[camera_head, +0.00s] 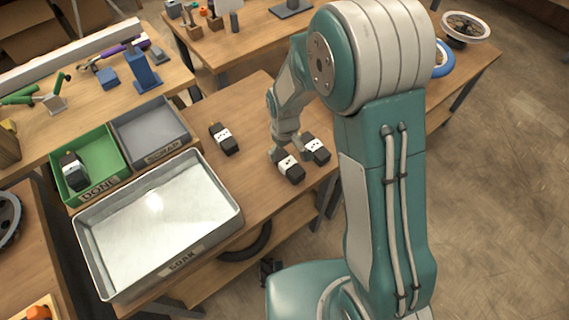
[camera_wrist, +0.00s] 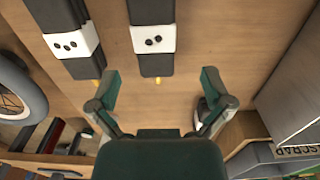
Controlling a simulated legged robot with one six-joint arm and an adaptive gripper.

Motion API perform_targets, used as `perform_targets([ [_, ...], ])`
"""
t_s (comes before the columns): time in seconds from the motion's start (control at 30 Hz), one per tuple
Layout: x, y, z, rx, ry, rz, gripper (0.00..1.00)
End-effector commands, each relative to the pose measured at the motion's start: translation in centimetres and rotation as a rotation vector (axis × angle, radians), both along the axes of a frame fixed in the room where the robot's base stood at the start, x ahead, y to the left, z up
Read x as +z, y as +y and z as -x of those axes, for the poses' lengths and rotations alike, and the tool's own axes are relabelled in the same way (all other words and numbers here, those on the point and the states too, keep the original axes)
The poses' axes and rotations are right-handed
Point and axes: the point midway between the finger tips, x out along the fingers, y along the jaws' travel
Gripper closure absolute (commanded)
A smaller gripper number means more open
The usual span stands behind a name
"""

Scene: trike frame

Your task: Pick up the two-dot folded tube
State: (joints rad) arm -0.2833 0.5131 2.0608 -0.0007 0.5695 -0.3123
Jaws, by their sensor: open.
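The two-dot folded tube (camera_wrist: 152,40) is a dark block with a white band bearing two black dots. In the wrist view it lies on the wooden table ahead of my gripper (camera_wrist: 160,76), roughly in line with the gap between the fingers. My gripper is open and empty. In the head view my gripper (camera_head: 287,148) is low over the table, at the far ends of two dark tubes. By layout, the nearer tube (camera_head: 288,166) appears to be the two-dot one; its dots are too small to read there. A three-dot tube (camera_wrist: 68,42) lies to its left in the wrist view.
In the head view, the three-dot tube (camera_head: 316,149) lies close beside the nearer one. Another tube (camera_head: 224,139) lies farther left. A green DONE bin (camera_head: 104,140) holds one tube. A grey SCRAP bin (camera_head: 178,148) and metal SOAK tray (camera_head: 232,215) stand at left.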

Motion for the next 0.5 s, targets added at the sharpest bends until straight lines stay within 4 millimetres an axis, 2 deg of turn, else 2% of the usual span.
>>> perform_targets([
  [0.17,-1.4,-0.4,0.1,-0.002,0.001,-0.004,0.0],
  [0.4,-5.1,0.2,0.2,-0.002,0.002,0.0,0.0],
  [0.5,-5.9,0.3,0.2,-0.001,-0.001,0.001,0.0],
])
